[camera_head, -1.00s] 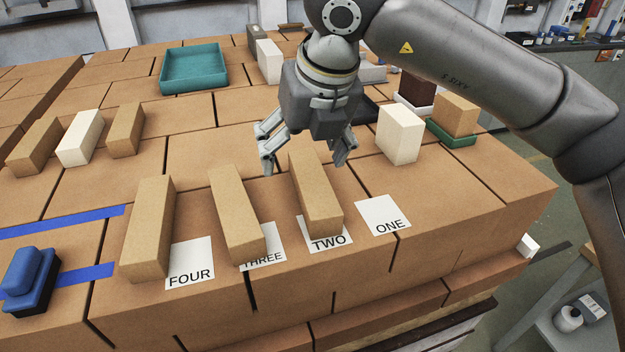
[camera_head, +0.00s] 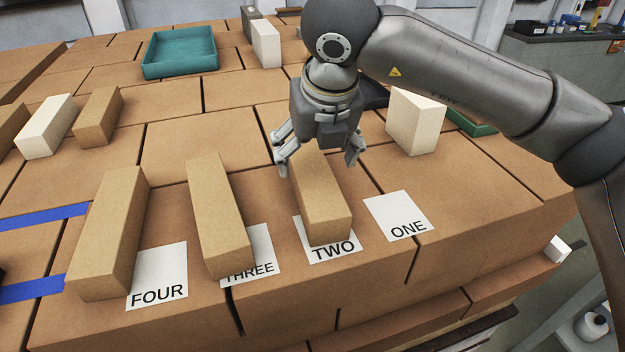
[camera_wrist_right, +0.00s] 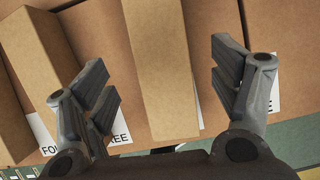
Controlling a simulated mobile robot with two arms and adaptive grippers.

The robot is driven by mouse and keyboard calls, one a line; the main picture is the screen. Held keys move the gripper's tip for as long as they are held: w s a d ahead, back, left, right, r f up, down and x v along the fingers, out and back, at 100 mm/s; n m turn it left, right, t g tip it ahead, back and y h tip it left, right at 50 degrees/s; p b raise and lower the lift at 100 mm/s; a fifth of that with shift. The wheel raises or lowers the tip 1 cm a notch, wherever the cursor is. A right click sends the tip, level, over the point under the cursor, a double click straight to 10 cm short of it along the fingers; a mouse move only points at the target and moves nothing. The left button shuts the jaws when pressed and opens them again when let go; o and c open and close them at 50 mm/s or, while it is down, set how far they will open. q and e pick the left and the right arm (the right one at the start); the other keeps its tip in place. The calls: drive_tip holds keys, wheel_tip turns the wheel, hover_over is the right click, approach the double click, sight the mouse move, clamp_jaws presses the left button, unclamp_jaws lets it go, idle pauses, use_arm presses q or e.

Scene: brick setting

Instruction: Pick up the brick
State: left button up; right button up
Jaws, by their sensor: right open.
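My right gripper (camera_head: 319,164) is open, pointing down over the far end of the tan brick (camera_head: 326,208) on the "TWO" card (camera_head: 333,248). In the right wrist view a tan brick (camera_wrist_right: 161,70) runs between the two open fingers of my right gripper (camera_wrist_right: 166,88), with a gap on each side. Another tan brick (camera_head: 219,216) lies partly on the "THREE" card (camera_head: 261,262), left of the gripper. A third tan brick (camera_head: 106,232) lies beside the "FOUR" card (camera_head: 158,274). The "ONE" card (camera_head: 398,214) has no brick on it. My left gripper is not in view.
A white block (camera_head: 414,122) stands close right of the gripper. A teal tray (camera_head: 180,66) and another white block (camera_head: 266,44) are at the back. More bricks, including a white one (camera_head: 45,127), lie at left. The stack's front edge is near the cards.

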sight(313, 172)
drive_tip(key=shift+x, duration=0.85)
drive_tip(key=p+x, duration=0.2)
drive_tip(key=x, duration=0.2)
drive_tip(key=shift+s+d+f, duration=0.1)
drive_tip(key=shift+f, duration=0.05)
drive_tip(key=shift+w+f, duration=0.25)
drive_tip(key=shift+f, duration=0.4)
drive_tip(key=shift+r, duration=0.15)
drive_tip(key=c, duration=1.6)
